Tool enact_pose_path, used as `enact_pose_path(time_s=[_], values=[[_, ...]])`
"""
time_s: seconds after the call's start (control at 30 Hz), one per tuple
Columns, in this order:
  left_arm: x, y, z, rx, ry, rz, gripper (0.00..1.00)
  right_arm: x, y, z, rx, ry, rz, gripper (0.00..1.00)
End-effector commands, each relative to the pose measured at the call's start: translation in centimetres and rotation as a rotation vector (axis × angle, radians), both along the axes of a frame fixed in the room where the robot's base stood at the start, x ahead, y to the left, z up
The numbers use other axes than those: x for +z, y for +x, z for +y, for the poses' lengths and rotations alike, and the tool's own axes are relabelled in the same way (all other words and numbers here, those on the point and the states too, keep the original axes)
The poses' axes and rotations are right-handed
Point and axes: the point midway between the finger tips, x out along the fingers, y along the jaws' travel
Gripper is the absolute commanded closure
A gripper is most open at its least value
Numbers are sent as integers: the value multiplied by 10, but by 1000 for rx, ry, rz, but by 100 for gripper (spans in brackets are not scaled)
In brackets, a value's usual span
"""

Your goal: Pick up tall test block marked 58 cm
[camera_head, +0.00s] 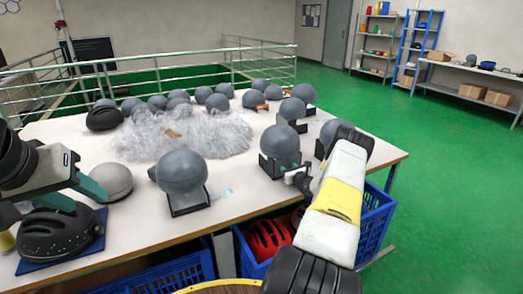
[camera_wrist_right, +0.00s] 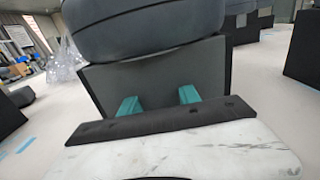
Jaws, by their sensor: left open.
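Several grey head-shaped test blocks stand on the table; no 58 cm marking is legible. One grey block (camera_head: 280,143) sits on a black stand (camera_head: 270,170) near the right side. My right gripper (camera_head: 298,177) is low beside that stand. In the right wrist view, its two teal fingers (camera_wrist_right: 159,100) are apart before a dark stand plate (camera_wrist_right: 155,75), under a grey block (camera_wrist_right: 150,25); nothing shows between them, and contact is unclear. My left gripper (camera_head: 74,194) is open at the far left, above a black helmet (camera_head: 55,232) and near a pale grey dome (camera_head: 113,181).
Another block (camera_head: 181,170) on a black stand is at the front middle. Crumpled clear plastic (camera_head: 190,132) covers the table's middle. Blue crates (camera_head: 375,225) are below the table edge, one holding a red helmet (camera_head: 267,240). Green floor (camera_head: 410,150) at right is clear.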

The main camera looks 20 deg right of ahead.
Motion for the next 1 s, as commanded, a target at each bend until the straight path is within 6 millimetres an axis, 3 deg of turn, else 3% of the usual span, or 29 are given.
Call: enact_pose_path(time_s=[0.2, 0.47, 0.5, 0.7, 1.0], values=[[0, 0, 0, 0, 0, 0, 56, -1, 30, 1, 1, -1, -2, 62], [0, 0, 0, 0, 0, 0, 56, -1, 34, 1, 0, 1, -1, 62], [0, 0, 0, 0, 0, 0, 56, -1, 34, 1, 0, 0, -1, 64], [0, 0, 0, 0, 0, 0, 56, -1, 34, 1, 0, 0, -1, 100], [0, 0, 0, 0, 0, 0, 56, -1, 34, 1, 1, 0, -1, 100]])
